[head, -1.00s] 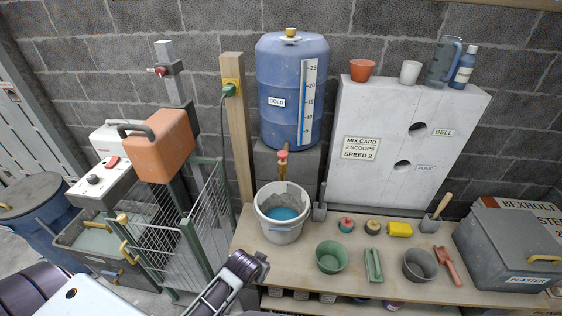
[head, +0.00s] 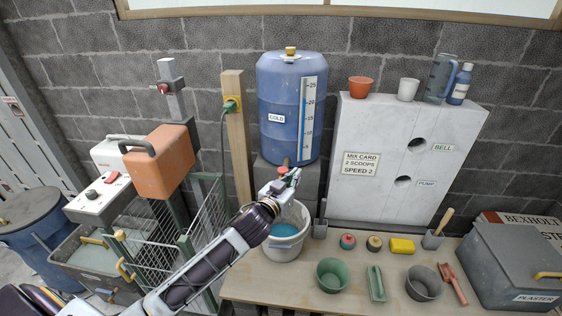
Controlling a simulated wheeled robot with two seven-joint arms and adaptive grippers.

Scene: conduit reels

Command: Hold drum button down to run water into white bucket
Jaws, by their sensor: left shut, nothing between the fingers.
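The blue drum (head: 290,110), labelled COLD, stands on a grey block against the wall. Its red button (head: 283,169) sits on the tap below the drum, partly hidden by my gripper. My left gripper (head: 291,176) is shut and empty, its tips right at the button and tap. Whether it touches or presses the button I cannot tell. The white bucket (head: 289,250) stands on the bench below the tap, with blue water (head: 284,228) in it. My arm covers the bucket's left side. No stream of water is visible. My right gripper is not in view.
A green bowl (head: 332,275), green trowel (head: 376,283), yellow sponge (head: 402,246) and grey bowl (head: 423,282) lie on the bench right of the bucket. A wooden post (head: 236,140) with a socket stands left of the drum. A white panel (head: 395,150) stands at right.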

